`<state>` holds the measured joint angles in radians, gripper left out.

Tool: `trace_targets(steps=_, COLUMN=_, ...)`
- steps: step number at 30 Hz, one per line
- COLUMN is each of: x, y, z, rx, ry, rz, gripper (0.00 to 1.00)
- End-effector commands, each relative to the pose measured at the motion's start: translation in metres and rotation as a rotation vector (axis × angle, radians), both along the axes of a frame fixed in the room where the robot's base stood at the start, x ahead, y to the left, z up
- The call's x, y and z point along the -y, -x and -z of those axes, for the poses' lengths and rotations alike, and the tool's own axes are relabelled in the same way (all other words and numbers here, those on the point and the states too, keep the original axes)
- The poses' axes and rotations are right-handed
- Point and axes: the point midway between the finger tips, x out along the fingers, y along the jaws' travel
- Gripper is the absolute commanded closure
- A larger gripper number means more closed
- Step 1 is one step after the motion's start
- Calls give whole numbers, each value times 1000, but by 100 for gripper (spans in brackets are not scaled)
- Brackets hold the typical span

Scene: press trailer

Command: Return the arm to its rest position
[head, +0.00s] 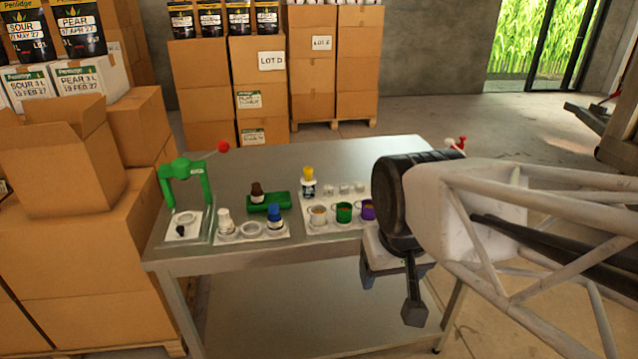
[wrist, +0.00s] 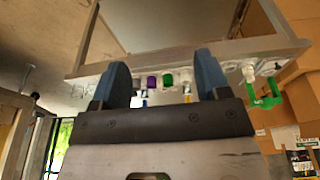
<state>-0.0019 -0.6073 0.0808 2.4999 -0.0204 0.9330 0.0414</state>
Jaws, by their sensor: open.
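My arm (head: 470,205) reaches in from the right in the head view. My gripper (wrist: 162,68) hangs at its end, in front of the table's right front edge. In the wrist view its two blue-grey fingers stand wide apart, with nothing held between them. In the head view one dark finger points down and the hand hides part of the table's front right. The steel table (head: 345,155) shows beyond the gripper.
A green press (head: 188,182) with a red knob stands at the table's left. White trays hold bottles and cups, among them a green cup (head: 344,212). A blue-capped bottle (head: 275,218) stands near the front.

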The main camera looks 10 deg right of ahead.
Motion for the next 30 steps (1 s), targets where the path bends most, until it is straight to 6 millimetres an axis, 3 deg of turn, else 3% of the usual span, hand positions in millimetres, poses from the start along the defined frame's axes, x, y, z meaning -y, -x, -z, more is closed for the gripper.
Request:
trace_targets(steps=6, x=2, y=19, z=7, rx=-4, ry=-3, rz=-9, gripper=31)
trace_targets(steps=30, x=2, y=19, z=7, rx=-3, ry=-4, rz=-10, gripper=31)
